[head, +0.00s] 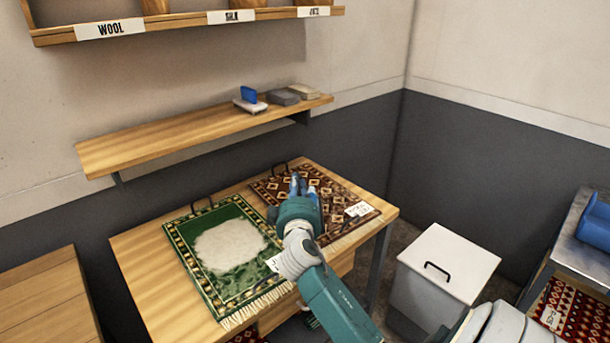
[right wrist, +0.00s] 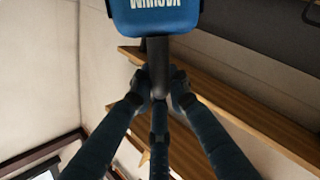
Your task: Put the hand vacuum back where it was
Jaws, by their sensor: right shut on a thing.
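My right gripper (head: 297,183) is over the far part of the worktable, above the brown patterned rug (head: 335,192). In the right wrist view the fingers of my right gripper (right wrist: 160,92) are shut around the dark grey neck of the hand vacuum (right wrist: 155,18). Its blue body with white lettering shows beyond the fingers and is cut off by the top edge. In the head view my gripper hides most of it. My left gripper is not in view.
A green rug (head: 186,255) with a pale patch lies on the wooden worktable (head: 140,262). A wall shelf (head: 165,138) holds a blue-and-white item (head: 249,98) and grey blocks (head: 283,97); its left part is clear. A lidded white bin (head: 450,262) stands right. A blue object (head: 597,226) lies on the right-hand table.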

